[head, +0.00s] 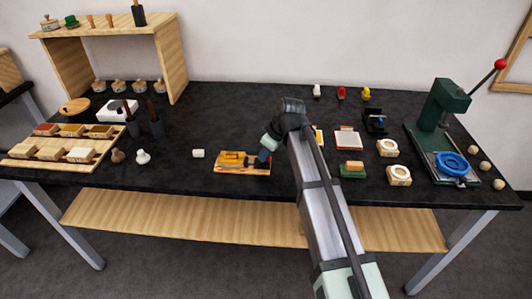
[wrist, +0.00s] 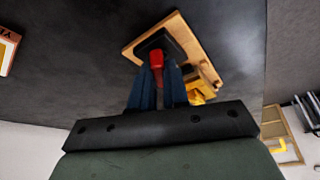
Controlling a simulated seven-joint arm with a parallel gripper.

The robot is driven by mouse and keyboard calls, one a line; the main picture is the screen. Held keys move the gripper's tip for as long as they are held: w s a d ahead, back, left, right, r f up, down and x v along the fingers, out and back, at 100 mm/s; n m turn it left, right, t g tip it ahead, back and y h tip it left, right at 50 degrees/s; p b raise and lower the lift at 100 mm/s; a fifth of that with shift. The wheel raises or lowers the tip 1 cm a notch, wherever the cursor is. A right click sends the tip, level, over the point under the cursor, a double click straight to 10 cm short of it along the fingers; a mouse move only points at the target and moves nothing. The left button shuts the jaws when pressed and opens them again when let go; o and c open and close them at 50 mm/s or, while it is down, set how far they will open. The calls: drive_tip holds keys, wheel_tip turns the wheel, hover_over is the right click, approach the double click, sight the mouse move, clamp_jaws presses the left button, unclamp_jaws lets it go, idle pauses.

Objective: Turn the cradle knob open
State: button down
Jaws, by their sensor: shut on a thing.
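The cradle is a small wooden board (head: 243,173) with yellow and orange parts on it, near the front edge of the black table in the head view. The board also shows in the wrist view (wrist: 186,28), with a dark block and a yellow part on it. A red knob (wrist: 156,57) stands out from the dark block. My gripper (head: 263,158) is at the right end of the cradle. In the wrist view its blue fingers (wrist: 158,80) are shut on the red knob, one on each side. The fingers hide part of the knob.
A small white cylinder (head: 198,153) stands left of the cradle. A green block with a wooden top (head: 353,170) and white ring pieces (head: 388,147) lie to the right. A green press (head: 440,105) stands far right. The table in front of the white cylinder is clear.

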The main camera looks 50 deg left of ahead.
drive_tip(key=m, duration=0.2)
drive_tip(key=m+t, duration=0.1)
drive_tip(key=m, duration=0.1)
drive_tip(key=m+t, duration=0.1)
drive_tip(key=m, duration=0.1)
drive_tip(key=shift+s+d+f, duration=0.1)
drive_tip(key=shift+s, duration=0.15)
drive_tip(key=m+t, duration=0.1)
drive_tip(key=m, duration=0.2)
drive_tip(key=m+t+h, duration=0.1)
drive_tip(key=m, duration=0.2)
drive_tip(key=shift+s+m+t, duration=0.1)
drive_tip(key=shift+m+t, duration=0.2)
drive_tip(key=c, duration=1.1)
unclamp_jaws()
drive_tip(key=v, duration=1.3)
drive_tip(key=shift+s+r, duration=0.1)
drive_tip(key=shift+r, duration=0.35)
